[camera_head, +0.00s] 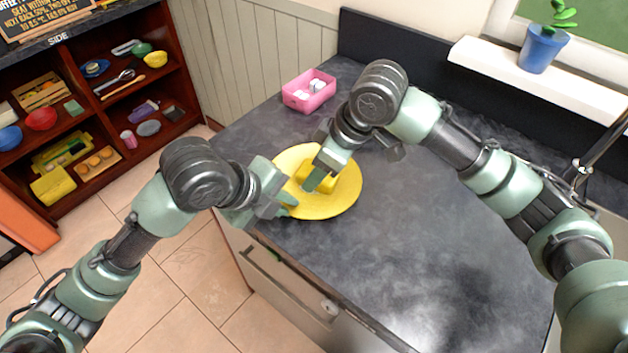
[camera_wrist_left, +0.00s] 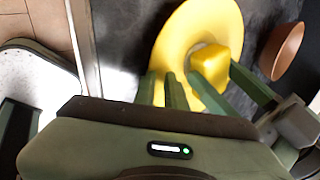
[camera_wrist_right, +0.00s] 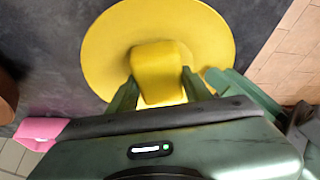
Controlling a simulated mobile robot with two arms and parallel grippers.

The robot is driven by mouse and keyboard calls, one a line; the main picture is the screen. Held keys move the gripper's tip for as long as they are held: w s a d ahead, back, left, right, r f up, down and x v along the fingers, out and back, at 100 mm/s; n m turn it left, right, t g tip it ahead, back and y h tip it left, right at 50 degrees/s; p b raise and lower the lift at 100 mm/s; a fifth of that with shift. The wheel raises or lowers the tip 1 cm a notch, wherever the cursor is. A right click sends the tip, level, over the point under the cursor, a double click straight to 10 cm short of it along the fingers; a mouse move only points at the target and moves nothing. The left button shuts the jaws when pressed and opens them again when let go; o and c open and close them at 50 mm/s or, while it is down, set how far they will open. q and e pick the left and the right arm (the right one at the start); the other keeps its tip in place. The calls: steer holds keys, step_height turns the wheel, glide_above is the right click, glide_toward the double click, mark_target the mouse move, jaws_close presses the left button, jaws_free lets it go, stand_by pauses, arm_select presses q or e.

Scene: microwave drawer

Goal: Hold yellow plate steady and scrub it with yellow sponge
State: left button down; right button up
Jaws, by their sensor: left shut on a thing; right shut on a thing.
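The round yellow plate (camera_head: 345,200) lies over the dark counter near its left corner. It also shows in the left wrist view (camera_wrist_left: 180,35) and the right wrist view (camera_wrist_right: 105,50). My left gripper (camera_head: 284,197) is shut on the plate's near-left rim; the rim shows between its fingers in the left wrist view (camera_wrist_left: 161,88). My right gripper (camera_head: 318,180) is shut on the yellow sponge (camera_wrist_right: 158,68), a block over the middle of the plate. The sponge also shows in the left wrist view (camera_wrist_left: 215,62). Its underside is hidden, so contact with the plate cannot be told.
A pink box (camera_head: 308,92) with white things stands behind the plate. A brown round object (camera_wrist_left: 283,50) shows beside the plate in the left wrist view. A potted plant (camera_head: 543,48) stands on the white ledge (camera_head: 530,78). The counter (camera_head: 400,260) is clear at front right.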

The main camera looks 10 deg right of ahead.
arm_select(q)
steer(key=shift+a+f, duration=0.1)
steer(key=shift+f, duration=0.05)
arm_select(e)
steer(key=shift+r, duration=2.6)
steer(key=d, duration=0.9)
arm_select(q)
steer(key=c, duration=1.4)
jaws_free()
steer(key=v, duration=1.2)
